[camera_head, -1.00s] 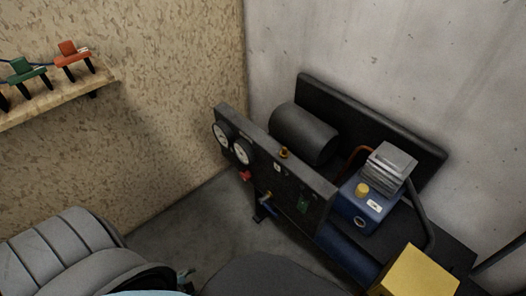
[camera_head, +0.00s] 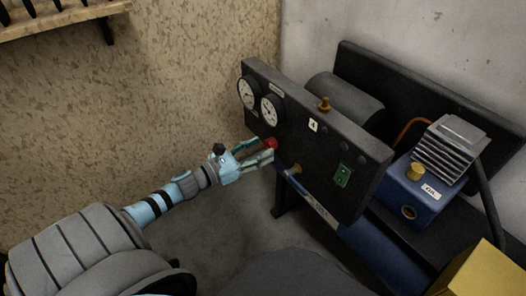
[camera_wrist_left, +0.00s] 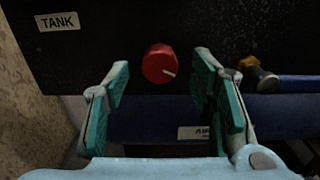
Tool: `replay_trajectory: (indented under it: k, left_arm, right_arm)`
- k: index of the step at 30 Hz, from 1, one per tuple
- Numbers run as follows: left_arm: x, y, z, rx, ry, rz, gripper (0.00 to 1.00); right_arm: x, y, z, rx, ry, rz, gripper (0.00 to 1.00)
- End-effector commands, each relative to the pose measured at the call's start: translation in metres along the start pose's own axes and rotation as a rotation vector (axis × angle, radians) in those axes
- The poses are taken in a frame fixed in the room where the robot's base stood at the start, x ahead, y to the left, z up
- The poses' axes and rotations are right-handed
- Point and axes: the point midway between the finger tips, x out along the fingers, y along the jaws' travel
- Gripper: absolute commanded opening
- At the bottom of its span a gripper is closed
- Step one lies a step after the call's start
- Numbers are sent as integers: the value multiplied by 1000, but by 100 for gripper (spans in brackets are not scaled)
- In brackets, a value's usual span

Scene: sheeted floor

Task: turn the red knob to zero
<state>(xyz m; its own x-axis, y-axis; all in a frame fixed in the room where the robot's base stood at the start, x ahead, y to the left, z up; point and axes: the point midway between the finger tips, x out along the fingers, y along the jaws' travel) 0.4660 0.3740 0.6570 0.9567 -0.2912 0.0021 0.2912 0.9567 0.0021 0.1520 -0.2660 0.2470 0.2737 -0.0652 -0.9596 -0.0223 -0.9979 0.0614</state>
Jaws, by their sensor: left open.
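The red knob (camera_head: 270,143) sits on the black front panel (camera_head: 318,165) of a compressor unit, below two round gauges. In the left wrist view the red knob (camera_wrist_left: 160,64) is round, with a pale pointer line toward its lower right. My left gripper (camera_head: 262,152) has reached the panel from the left, close to the knob. Its two green-padded fingers (camera_wrist_left: 162,90) are open, one on each side of the knob, and do not touch it in that view. No scale or zero mark is legible around the knob. My right gripper is out of view.
A brass valve with a blue handle (camera_wrist_left: 280,80) is just right of the right finger. A "TANK" label (camera_wrist_left: 59,22) is at the upper left of the panel. A green switch (camera_head: 343,175) is farther right. A shelf (camera_head: 60,18) hangs on the left wall.

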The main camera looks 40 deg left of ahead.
Motion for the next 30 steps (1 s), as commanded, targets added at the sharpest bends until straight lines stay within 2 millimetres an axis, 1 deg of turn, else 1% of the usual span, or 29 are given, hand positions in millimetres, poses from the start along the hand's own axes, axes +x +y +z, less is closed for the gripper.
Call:
replay_trajectory:
  k: [2,5,13,22,30]
  left_arm:
    - [11,0,0,-2,-1,2,51]
    - [19,1,1,-2,1,2,51]
    - [20,1,2,-3,3,3,51]
    - [20,1,1,-3,3,3,3]
    - [20,1,1,-25,4,3,3]
  right_arm:
    - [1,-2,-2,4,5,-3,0]
    - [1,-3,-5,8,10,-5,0]
    - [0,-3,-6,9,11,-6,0]
    - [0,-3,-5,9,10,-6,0]
    - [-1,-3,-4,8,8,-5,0]
